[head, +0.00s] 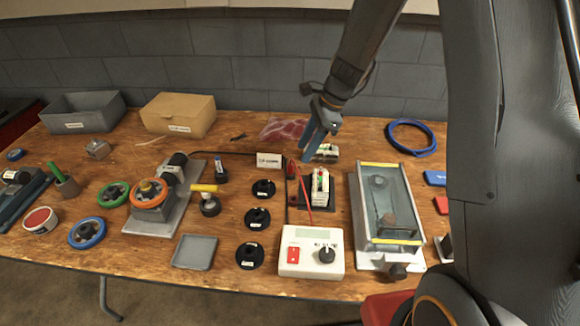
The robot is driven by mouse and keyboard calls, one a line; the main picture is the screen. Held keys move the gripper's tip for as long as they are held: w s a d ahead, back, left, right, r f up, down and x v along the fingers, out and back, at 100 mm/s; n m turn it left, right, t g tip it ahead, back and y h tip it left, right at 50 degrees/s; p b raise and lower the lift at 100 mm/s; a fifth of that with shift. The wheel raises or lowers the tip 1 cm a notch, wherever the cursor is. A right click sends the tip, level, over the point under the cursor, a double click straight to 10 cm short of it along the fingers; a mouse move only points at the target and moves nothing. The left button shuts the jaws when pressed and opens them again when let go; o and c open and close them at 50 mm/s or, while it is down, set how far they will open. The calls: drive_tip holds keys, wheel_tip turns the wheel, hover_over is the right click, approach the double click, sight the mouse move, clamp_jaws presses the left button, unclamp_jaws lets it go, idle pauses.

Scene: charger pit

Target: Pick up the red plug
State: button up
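A small red piece that looks like the red plug (292,168) is near the middle of the bench, just right of a white label card. A thin red lead runs from near it down toward the white meter box. My gripper (312,148), with blue fingers, hangs above the back of the bench, to the upper right of the red piece and apart from it in the picture. Its fingers are seen at a slant, so their gap is unclear. I see nothing clearly held in it.
A white box (312,261) with a dial and red switch stands at the front. A terminal block (320,187) is behind it. A grey trough (364,225) with yellow ends is to the right. Several black discs are left. A red bag (283,129) lies behind.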

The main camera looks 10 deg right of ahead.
drive_tip(key=shift+m, duration=0.4)
drive_tip(key=shift+w+a+p+x, duration=0.2)
drive_tip(key=shift+p+x, duration=0.15)
drive_tip(key=shift+x, duration=1.05)
drive_tip(key=shift+w+a+p+x, duration=0.15)
drive_tip(key=shift+p+x, duration=0.2)
drive_tip(key=shift+x, duration=1)
drive_tip(key=shift+w+a+p+x, duration=0.1)
drive_tip(key=shift+w+p+x, duration=0.2)
drive_tip(key=shift+x, duration=1.1)
drive_tip(key=shift+s+r, duration=0.1)
drive_tip(key=shift+r, duration=0.05)
clamp_jaws()
drive_tip(key=shift+r, duration=0.1)
wheel_tip(320, 180, up, 10)
drive_tip(key=b, duration=0.1)
drive_tip(key=shift+b, duration=0.3)
